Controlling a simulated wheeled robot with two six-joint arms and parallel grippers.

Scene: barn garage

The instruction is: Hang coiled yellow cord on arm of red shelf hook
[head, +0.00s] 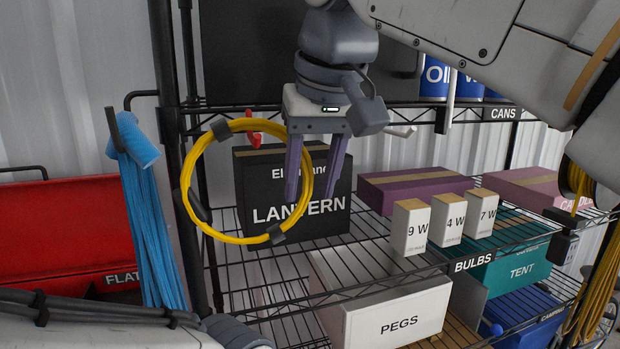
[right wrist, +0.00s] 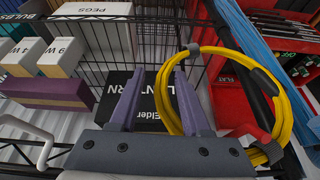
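The coiled yellow cord (head: 240,240) is an upright ring with dark wraps, in front of the shelf at left. The red shelf hook (head: 255,136) shows at the ring's top; it also shows in the right wrist view (right wrist: 243,120). The cord's upper part lies at the hook and the ring appears to hang there, though the exact contact is unclear. My right gripper (head: 316,193) points down at the ring's right side. Its two purple fingers are apart, and the cord (right wrist: 284,92) runs between or behind them in the wrist view. My left gripper is out of view.
A black lantern box (head: 340,222) stands just behind the ring and fingers. Light bulb boxes (head: 408,228) stand right of it. A blue cord bundle (head: 150,235) hangs at left, beside a black shelf post (head: 165,60) and a red case (head: 60,230).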

